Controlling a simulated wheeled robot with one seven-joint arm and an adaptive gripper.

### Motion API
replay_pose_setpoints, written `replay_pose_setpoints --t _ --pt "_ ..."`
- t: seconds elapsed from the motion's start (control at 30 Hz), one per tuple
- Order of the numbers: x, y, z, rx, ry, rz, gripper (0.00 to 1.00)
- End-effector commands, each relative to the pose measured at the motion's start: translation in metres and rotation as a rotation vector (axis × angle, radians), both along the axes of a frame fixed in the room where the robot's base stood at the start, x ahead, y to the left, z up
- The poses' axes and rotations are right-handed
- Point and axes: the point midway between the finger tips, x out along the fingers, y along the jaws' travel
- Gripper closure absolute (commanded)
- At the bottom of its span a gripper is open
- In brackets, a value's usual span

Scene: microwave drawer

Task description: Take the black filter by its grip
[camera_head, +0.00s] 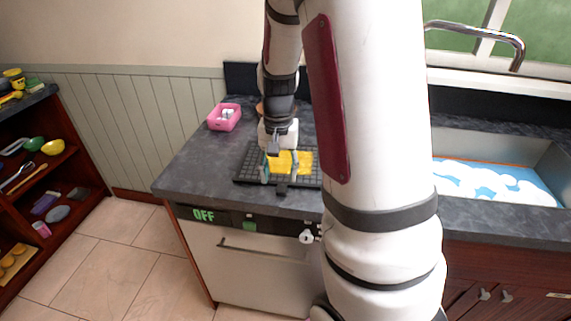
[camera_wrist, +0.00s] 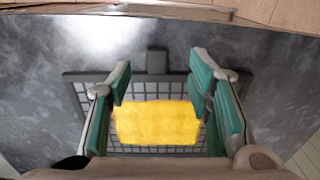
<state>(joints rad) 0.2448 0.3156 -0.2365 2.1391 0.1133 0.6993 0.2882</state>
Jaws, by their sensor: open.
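The black filter (camera_head: 244,167) is a flat gridded rectangle lying on the dark counter. It also shows in the wrist view (camera_wrist: 262,92). Its grip (camera_head: 283,188) is a small black tab in the middle of one long edge, on the counter's front side; the tab is clear in the wrist view (camera_wrist: 157,61). A yellow sponge-like block (camera_wrist: 157,123) lies on the filter. My gripper (camera_wrist: 160,82) is open above the filter, its teal-padded fingers wide apart on either side of the block and the tab. Nothing is between the fingertips at the grip.
A pink container (camera_head: 224,117) with white items stands at the back left of the counter (camera_head: 185,170). A sink (camera_head: 495,185) is at the right. A white-fronted appliance with a handle (camera_head: 260,248) is below the counter. Shelves (camera_head: 45,185) stand at the far left.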

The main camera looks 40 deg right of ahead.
Motion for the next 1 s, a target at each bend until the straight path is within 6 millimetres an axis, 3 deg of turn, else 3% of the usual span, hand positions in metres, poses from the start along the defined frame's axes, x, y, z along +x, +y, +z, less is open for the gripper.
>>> replay_pose_setpoints --t 0.17,0.5,0.77,0.97,1.0 --pt "-0.001 -0.002 -0.012 0.001 0.002 0.001 0.53" --pt "0.001 -0.006 -0.054 0.001 0.001 0.001 0.53" --pt "0.001 -0.006 -0.056 0.000 -0.001 0.001 0.53" --pt "0.001 -0.006 -0.056 0.000 -0.001 0.001 0.96" --pt "0.001 -0.006 -0.056 0.000 -0.001 0.001 1.00"
